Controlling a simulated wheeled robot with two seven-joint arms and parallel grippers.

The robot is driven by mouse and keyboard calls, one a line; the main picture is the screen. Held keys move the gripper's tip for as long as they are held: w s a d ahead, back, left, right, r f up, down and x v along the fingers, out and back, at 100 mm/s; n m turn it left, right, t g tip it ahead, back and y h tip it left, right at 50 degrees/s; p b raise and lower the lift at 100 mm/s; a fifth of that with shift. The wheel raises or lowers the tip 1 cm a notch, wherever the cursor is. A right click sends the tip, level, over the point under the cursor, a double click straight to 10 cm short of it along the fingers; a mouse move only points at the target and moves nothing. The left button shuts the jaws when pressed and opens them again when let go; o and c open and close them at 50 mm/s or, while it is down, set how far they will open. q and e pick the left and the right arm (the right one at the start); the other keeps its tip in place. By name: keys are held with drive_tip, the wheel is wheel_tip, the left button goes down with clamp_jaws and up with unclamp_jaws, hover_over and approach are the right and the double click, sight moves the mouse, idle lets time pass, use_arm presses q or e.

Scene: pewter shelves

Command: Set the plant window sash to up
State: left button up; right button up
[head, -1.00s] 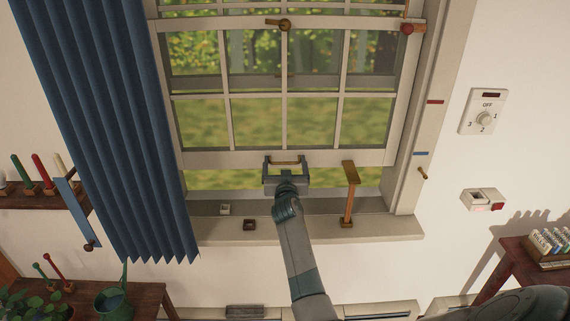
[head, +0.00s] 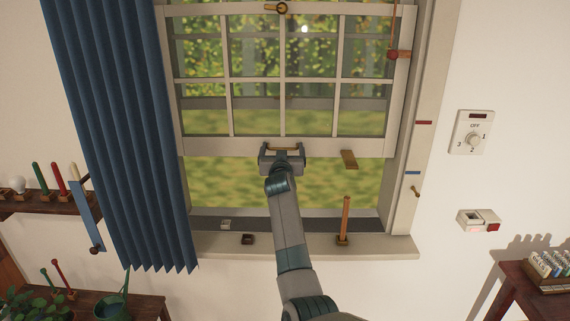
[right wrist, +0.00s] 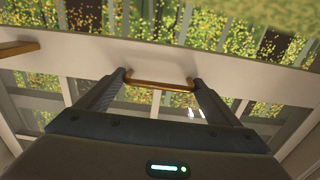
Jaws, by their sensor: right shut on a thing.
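The window sash (head: 230,147) is a pale frame with several panes. It stands raised, with an open gap between its bottom rail and the sill. A brass handle (head: 283,149) sits on the bottom rail, and it also shows in the right wrist view (right wrist: 160,86). My right gripper (head: 282,155) is shut on this handle, with one finger at each end of it in the right wrist view. A red mark (head: 424,122) and a lower blue mark (head: 412,172) are on the right window frame. My left gripper is not in view.
A wooden post (head: 346,220) stands on the sill (head: 300,245), below a wooden tab (head: 349,160) on the sash rail. A blue curtain (head: 120,140) hangs at left. A dial (head: 473,135) and a small switch box (head: 478,220) are on the right wall.

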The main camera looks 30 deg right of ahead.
drive_tip(key=shift+r, duration=0.1)
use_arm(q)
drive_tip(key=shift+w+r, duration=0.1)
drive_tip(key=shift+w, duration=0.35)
use_arm(e)
drive_tip(key=shift+f, duration=0.25)
drive_tip(key=o, duration=1.4)
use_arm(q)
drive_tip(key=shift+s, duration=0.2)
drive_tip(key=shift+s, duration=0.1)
use_arm(e)
drive_tip(key=shift+s+a, duration=0.1)
drive_tip(key=shift+s, duration=0.1)
use_arm(q)
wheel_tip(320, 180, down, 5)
drive_tip(key=b, duration=0.5)
use_arm(e)
drive_tip(key=v, duration=1.7)
drive_tip(key=shift+r, duration=0.1)
drive_tip(key=shift+w, duration=0.1)
